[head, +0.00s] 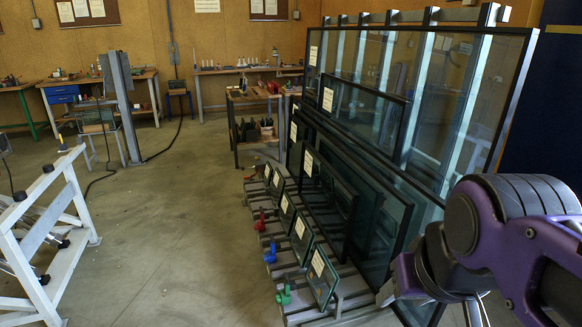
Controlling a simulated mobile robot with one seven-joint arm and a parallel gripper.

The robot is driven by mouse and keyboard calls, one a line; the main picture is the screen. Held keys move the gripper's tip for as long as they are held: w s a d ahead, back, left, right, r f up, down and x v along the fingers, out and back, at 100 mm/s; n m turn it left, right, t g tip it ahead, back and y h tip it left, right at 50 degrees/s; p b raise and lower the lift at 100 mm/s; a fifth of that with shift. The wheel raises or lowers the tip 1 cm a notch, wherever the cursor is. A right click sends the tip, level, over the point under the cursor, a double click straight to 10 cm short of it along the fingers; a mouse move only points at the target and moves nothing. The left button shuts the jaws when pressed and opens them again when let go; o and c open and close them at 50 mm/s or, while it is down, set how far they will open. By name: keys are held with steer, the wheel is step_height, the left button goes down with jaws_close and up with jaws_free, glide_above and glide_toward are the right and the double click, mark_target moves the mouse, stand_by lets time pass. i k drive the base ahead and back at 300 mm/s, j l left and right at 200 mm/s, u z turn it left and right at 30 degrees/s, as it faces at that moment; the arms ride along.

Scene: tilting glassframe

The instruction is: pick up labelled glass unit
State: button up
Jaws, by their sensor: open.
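Several small dark-edged glass units, each with a pale paper label, lean in a row on the low slatted base of a rack. The nearest labelled glass unit (324,287) stands tilted at the front, with another (302,247) just behind it. Larger labelled glass panes (340,190) lean to their right, and the tallest pane (485,100) stands behind them. Which unit the task means cannot be told. My purple and black arm fills the lower right, in front of the rack.
The slatted rack base (345,297) carries red, blue (270,254) and green (284,295) clamps along its left edge. A white metal frame (85,205) stands at the left. Workbenches (240,72) line the back wall. The concrete floor (170,230) between frame and rack is clear.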

mark_target(268, 170)
steer(key=i+j+u, duration=0.25)
steer(key=j, duration=0.2)
steer(key=i+j+u, duration=0.2)
steer(key=j, duration=0.2)
steer(key=i+j+u, duration=0.45)
steer(key=i, duration=0.3)
steer(key=i+j+u, duration=0.15)
steer(key=i+j, duration=0.2)
steer(key=i, duration=0.15)
steer(key=i+j+z, duration=0.1)
steer(key=i+z, duration=0.15)
steer(key=i, duration=0.85)
steer(key=i+j, duration=0.1)
steer(key=i, duration=2.25)
steer(key=i+z, duration=0.4)
steer(key=i+j+z, duration=0.15)
steer(key=i+z, duration=0.25)
steer(key=i, duration=0.15)
steer(key=i+z, duration=0.15)
steer(key=z, duration=0.25)
steer(key=i+z, duration=0.2)
steer(key=z, duration=0.15)
steer(key=i+j+z, duration=0.15)
steer(key=z, duration=0.25)
